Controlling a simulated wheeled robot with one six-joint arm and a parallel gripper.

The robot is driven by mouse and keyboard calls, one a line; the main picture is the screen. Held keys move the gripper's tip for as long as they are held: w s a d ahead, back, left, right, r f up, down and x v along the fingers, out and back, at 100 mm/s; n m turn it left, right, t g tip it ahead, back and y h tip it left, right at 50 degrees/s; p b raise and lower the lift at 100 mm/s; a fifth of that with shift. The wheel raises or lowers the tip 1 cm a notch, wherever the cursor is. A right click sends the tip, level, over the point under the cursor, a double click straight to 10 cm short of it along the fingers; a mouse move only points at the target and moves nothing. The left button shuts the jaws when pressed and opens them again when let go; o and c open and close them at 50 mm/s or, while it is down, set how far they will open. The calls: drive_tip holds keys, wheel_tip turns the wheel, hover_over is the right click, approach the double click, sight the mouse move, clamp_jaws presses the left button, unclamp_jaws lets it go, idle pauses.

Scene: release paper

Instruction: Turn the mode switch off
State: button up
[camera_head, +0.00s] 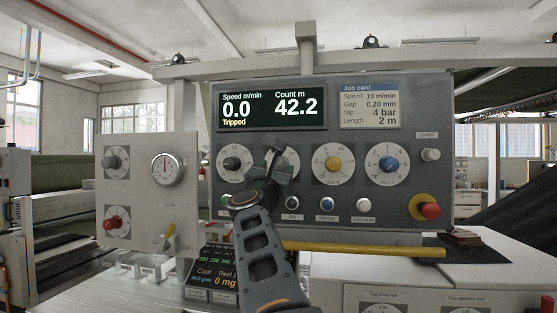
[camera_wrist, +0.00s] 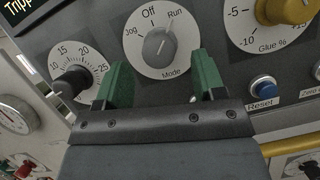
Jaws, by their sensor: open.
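The mode switch (camera_wrist: 157,46) is a grey round knob on a white dial marked Jog, Off and Run, in the upper middle of the wrist view. Its pointer line leans up and right, toward Run. My gripper (camera_wrist: 162,63) is open, with its green-padded fingers on the left and right below the knob. The fingers look apart from the knob, with nothing between them. In the head view my gripper (camera_head: 274,163) is in front of the control panel (camera_head: 440,120) and hides most of the mode switch.
A black knob (camera_wrist: 72,82) is close to the left finger. A yellow Glue knob (camera_wrist: 290,8) and a blue Reset button (camera_wrist: 263,86) are to the right. A red stop button (camera_head: 429,207) is at the panel's lower right. A yellow bar (camera_head: 365,249) runs below the panel.

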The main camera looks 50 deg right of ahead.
sight(280, 165)
drive_tip(key=shift+p+x, duration=0.5)
drive_tip(key=shift+x, duration=1.3)
drive_tip(key=shift+c, duration=0.4)
drive_tip(key=c, duration=0.7)
drive_tip(key=shift+a, duration=0.2)
drive_tip(key=shift+c, duration=0.7)
drive_tip(key=shift+d, duration=0.15)
drive_tip(key=shift+s+n+t+y+b, duration=0.1)
drive_tip(key=shift+n+t+y+b, duration=0.45)
drive_tip(key=shift+n, duration=0.95)
drive_tip(key=shift+n+t+y+b, duration=0.1)
drive_tip(key=shift+n+t+y, duration=0.15)
drive_tip(key=shift+n+t, duration=0.9)
drive_tip(key=shift+r+n+t+y, duration=0.1)
drive_tip(key=shift+n+t+y, duration=0.45)
drive_tip(key=shift+n, duration=1.3)
drive_tip(key=shift+r+n+t+y, duration=0.1)
drive_tip(key=shift+n+t+y, duration=0.15)
drive_tip(key=shift+n+y, duration=1.1)
drive_tip(key=shift+n+h, duration=0.4)
drive_tip(key=shift+n, duration=0.35)
drive_tip(key=o, duration=0.9)
drive_tip(key=shift+f, duration=0.15)
